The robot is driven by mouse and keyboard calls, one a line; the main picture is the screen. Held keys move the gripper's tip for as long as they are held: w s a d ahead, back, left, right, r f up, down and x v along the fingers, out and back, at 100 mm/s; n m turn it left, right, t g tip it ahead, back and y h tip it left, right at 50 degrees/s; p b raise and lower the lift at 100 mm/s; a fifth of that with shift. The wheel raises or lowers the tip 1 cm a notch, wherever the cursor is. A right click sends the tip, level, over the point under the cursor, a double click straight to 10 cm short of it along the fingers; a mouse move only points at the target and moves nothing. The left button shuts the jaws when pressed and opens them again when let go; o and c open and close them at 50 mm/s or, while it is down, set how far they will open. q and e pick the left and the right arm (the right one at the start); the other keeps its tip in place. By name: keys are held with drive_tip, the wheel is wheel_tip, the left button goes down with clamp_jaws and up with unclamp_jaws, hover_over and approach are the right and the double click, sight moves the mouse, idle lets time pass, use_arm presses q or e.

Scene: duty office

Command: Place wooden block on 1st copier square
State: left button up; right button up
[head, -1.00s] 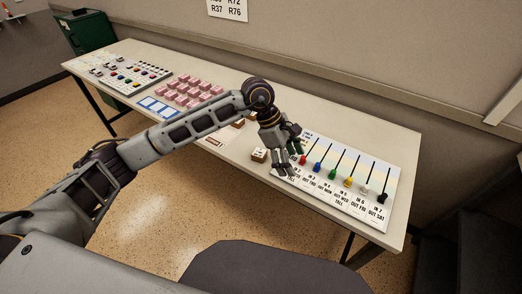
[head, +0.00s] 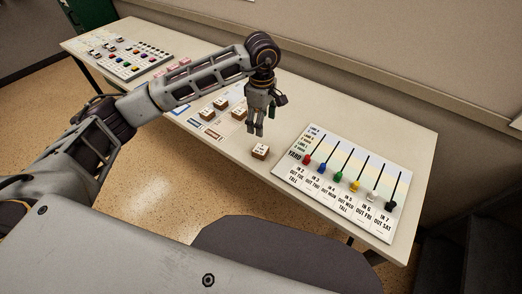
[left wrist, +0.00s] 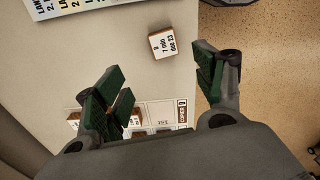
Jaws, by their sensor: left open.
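A wooden block (head: 260,151) with a white printed top lies alone on the table, left of the lever board. It also shows in the left wrist view (left wrist: 174,43), beyond the fingertips. My left gripper (head: 256,130) points down above the table, behind and slightly left of this block. Its green-padded fingers (left wrist: 160,85) are apart with nothing between them. More wooden blocks (head: 239,114) (head: 220,103) lie close to its left. My right gripper is out of view.
The lever board (head: 340,180) with coloured knobs covers the right end of the table. Printed cards (head: 212,131) lie near the front edge. Pink blocks (head: 180,64) are mostly hidden behind my arm. A button panel (head: 125,55) stands far left. A dark chair (head: 270,245) is in front.

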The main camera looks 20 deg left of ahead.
use_arm(q)
drive_tip(key=shift+f, duration=0.1)
hover_over(261, 148)
drive_tip(key=f, duration=0.7)
drive_tip(key=shift+w+f, duration=0.25)
drive_tip(key=shift+f, duration=0.45)
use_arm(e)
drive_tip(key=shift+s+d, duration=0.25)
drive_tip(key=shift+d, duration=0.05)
use_arm(q)
drive_tip(key=shift+f, duration=0.1)
drive_tip(key=shift+s+f+p, duration=0.25)
drive_tip(key=shift+f+p, duration=0.15)
drive_tip(key=shift+f, duration=0.4)
wheel_tip(261, 148, down, 3)
drive_tip(key=shift+s+r, duration=0.15)
drive_tip(key=shift+r, duration=0.05)
drive_tip(key=shift+f, duration=0.4)
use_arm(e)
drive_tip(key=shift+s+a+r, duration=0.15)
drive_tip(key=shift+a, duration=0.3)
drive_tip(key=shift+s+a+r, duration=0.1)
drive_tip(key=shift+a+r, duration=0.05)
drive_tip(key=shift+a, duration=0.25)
